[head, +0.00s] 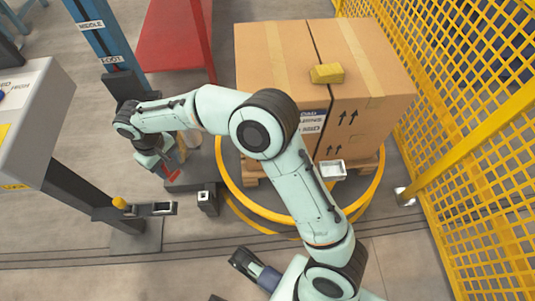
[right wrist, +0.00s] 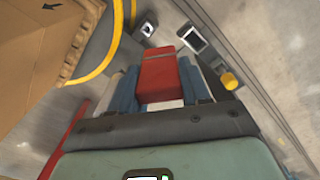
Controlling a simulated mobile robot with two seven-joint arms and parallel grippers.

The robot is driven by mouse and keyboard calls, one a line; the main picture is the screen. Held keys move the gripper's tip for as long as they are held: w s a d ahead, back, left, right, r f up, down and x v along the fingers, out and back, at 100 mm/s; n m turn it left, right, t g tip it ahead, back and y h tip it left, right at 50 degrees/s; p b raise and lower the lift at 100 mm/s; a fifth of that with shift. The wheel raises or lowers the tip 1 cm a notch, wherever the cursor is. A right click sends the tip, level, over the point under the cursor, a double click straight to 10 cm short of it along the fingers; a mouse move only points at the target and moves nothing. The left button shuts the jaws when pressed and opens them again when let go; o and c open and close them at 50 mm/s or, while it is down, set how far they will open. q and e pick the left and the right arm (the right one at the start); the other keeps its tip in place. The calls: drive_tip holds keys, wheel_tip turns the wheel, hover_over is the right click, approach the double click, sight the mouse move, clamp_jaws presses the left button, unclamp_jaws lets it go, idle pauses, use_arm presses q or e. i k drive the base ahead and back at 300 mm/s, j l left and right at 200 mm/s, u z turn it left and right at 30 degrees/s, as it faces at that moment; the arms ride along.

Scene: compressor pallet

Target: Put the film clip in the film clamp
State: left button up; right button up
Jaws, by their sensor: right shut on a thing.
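My right gripper (head: 168,165) is at the end of the pale green arm, left of the boxes. It is shut on a red block (right wrist: 160,75), which I take to be the film clip. The block sits between the two blue fingers and also shows small in the head view (head: 172,175). Two open-topped fittings lie beyond it: a dark square socket (head: 207,200) and a dark framed holder (head: 153,209) on a bracket. I cannot tell which is the film clamp. The red block is apart from both. A dark gripper-like part (head: 245,265) at the bottom seems to be my left gripper; its jaws are unclear.
Brown cartons (head: 290,55) stand on a wooden pallet inside a yellow ring (head: 228,180). A yellow block (head: 327,73) lies on top. A blue post (head: 98,35) and a grey console (head: 35,120) stand left. Yellow mesh fencing (head: 470,120) closes the right side.

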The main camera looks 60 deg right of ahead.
sight(331, 172)
drive_tip(key=k+l, duration=0.55)
drive_tip(key=k, duration=0.2)
drive_tip(key=k+l, duration=0.2)
drive_tip(key=l, duration=0.15)
drive_tip(key=k+l, duration=0.15)
drive_tip(key=l, duration=0.2)
drive_tip(key=i+l, duration=0.15)
drive_tip(key=z, duration=0.05)
